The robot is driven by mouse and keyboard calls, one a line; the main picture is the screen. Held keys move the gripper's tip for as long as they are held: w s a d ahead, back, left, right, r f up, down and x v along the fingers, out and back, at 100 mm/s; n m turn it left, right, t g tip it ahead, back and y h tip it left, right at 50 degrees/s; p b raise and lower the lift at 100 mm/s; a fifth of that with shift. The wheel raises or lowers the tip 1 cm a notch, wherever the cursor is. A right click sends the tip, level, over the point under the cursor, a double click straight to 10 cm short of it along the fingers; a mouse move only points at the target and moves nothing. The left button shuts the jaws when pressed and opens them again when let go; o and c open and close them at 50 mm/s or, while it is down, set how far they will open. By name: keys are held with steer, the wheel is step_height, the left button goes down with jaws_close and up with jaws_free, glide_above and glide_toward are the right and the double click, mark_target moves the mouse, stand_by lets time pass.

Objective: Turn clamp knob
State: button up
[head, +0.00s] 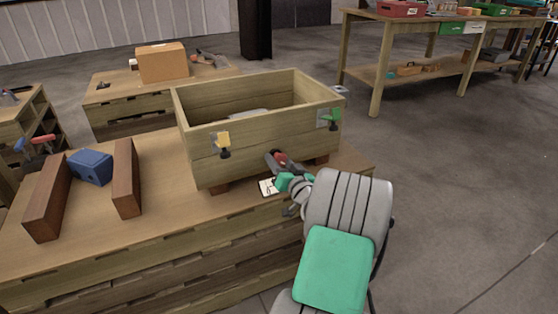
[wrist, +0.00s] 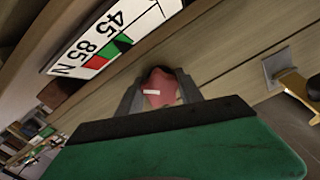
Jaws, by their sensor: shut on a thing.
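A red clamp knob (wrist: 160,80) with a small white mark sits between the two grey fingers of my gripper (wrist: 158,92) in the wrist view. The fingers are shut on its sides. In the head view the red knob (head: 281,157) shows at the lower front of the wooden box (head: 205,165), with my gripper (head: 277,162) at it. A white label (wrist: 115,37) with "45", "85", "N" and red and green areas lies near the knob in the wrist view. In the head view a white card (head: 267,187) shows just below my gripper.
A yellow clamp (head: 222,143) and a green clamp (head: 330,119) sit on the box front. The box stands on a wooden bench (head: 150,225). Two brown blocks (head: 126,178) flank a blue part (head: 90,167) at left. Open floor (head: 460,190) lies to the right.

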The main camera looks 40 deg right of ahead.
mark_target(281, 162)
stand_by(0.4)
steer(key=o, duration=1.4)
steer(key=shift+s, duration=0.1)
steer(key=p+v, duration=0.1)
steer(key=v, duration=0.6)
steer(key=shift+r, duration=0.1)
steer(key=shift+s+a, duration=0.2)
steer(key=shift+s, duration=0.15)
